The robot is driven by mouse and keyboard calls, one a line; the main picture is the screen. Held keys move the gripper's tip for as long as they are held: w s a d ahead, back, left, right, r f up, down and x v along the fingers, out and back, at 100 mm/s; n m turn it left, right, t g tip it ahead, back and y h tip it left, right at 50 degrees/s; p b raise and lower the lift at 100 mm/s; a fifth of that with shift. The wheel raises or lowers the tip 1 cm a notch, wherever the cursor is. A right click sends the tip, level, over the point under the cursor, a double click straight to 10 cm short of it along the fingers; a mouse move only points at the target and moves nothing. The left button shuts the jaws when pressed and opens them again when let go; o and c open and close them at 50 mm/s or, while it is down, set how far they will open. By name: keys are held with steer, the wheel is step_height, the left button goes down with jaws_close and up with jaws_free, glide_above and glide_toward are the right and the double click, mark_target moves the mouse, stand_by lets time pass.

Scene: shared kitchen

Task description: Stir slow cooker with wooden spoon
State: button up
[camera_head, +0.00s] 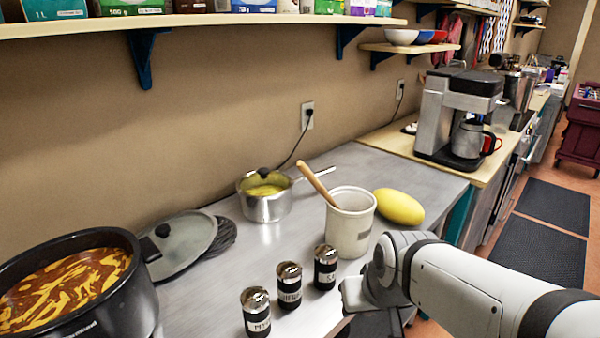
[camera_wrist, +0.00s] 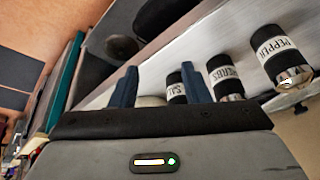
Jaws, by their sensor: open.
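The slow cooker (camera_head: 128,304) is a black pot at the left, uncovered and filled with a swirled red and yellow food. The wooden spoon (camera_head: 317,185) leans in a cream crock (camera_head: 349,236), handle up and to the left. The spoon's lower end is hidden inside the crock. My gripper (camera_head: 355,294) is low at the counter's front edge, in front of the crock and right of the shakers, well away from the slow cooker. In the wrist view, its two dark blue fingers (camera_wrist: 161,88) are apart. They appear empty; the spoon is not visible there.
Several labelled shakers (camera_head: 289,286) stand between my gripper and the slow cooker; they also show in the wrist view (camera_wrist: 226,77). A glass lid (camera_head: 190,248), a saucepan (camera_head: 266,207) and a yellow melon (camera_head: 399,207) are on the counter. A shelf (camera_head: 230,20) runs above.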

steer(key=w+a+r+n+t+y+p, duration=0.25)
steer(key=w+a+r+t, duration=0.35)
steer(key=w+a, duration=0.4)
steer(key=t+h+p, duration=0.5)
steer(key=t+h, duration=0.1)
steer(key=t, duration=0.1)
glide_toward(304, 171)
steer(key=w, duration=0.5)
steer(key=shift+w+d+f, duration=0.15)
steer(key=shift+d+f, duration=0.1)
steer(key=shift+f, duration=0.05)
steer(key=shift+w+d+p, duration=0.25)
steer(key=shift+w+p, duration=0.05)
steer(key=shift+w, duration=0.95)
steer(key=shift+w+d+p, duration=0.2)
steer(key=shift+w+p, duration=0.1)
steer(key=shift+w, duration=0.95)
steer(key=shift+w+d+p, duration=0.25)
steer(key=shift+w+p, duration=0.05)
steer(key=shift+w, duration=0.95)
steer(key=shift+c, duration=0.3)
jaws_close()
steer(key=shift+r, duration=0.15)
